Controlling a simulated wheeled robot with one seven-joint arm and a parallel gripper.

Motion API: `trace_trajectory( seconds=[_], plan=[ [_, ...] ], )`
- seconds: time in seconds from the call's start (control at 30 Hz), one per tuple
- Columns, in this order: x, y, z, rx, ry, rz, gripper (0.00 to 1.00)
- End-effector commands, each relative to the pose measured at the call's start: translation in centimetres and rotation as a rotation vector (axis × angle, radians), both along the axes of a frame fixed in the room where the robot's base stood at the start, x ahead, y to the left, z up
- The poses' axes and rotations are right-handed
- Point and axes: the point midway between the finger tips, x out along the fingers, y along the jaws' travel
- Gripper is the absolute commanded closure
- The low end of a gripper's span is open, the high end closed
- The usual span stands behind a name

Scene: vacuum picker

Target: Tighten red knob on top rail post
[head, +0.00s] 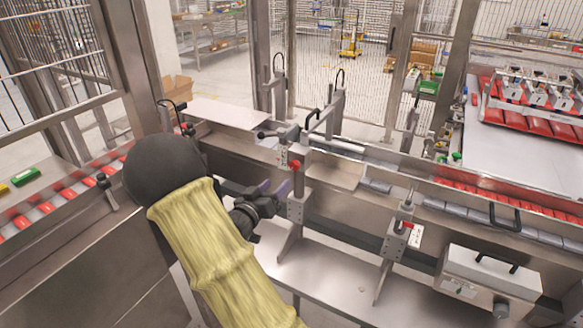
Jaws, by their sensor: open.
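A small red knob (295,165) sits on the front of a grey bracket near the top of an upright metal rail post (297,207). My gripper (281,190) is at the end of my yellow-sleeved arm, to the left of the post and a little below the red knob. Its dark fingers point right toward the post. The gripper is open and nothing shows between the fingers. The finger ends are small and close to the post, so I cannot tell whether they touch it.
A second post with a bracket and red mark (406,226) stands to the right. A grey box with a black handle (487,278) is at the lower right. The conveyor rail (340,172) runs behind the posts. A bare metal shelf (330,281) lies below.

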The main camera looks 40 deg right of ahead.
Motion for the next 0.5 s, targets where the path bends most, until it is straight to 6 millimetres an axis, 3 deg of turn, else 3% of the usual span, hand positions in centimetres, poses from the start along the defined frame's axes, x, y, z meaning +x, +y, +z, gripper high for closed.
trace_trajectory(
  seconds=[0.5],
  plan=[
    [3.3,-8.2,0.1,0.0,0.0,-0.002,0.47]
  ],
)
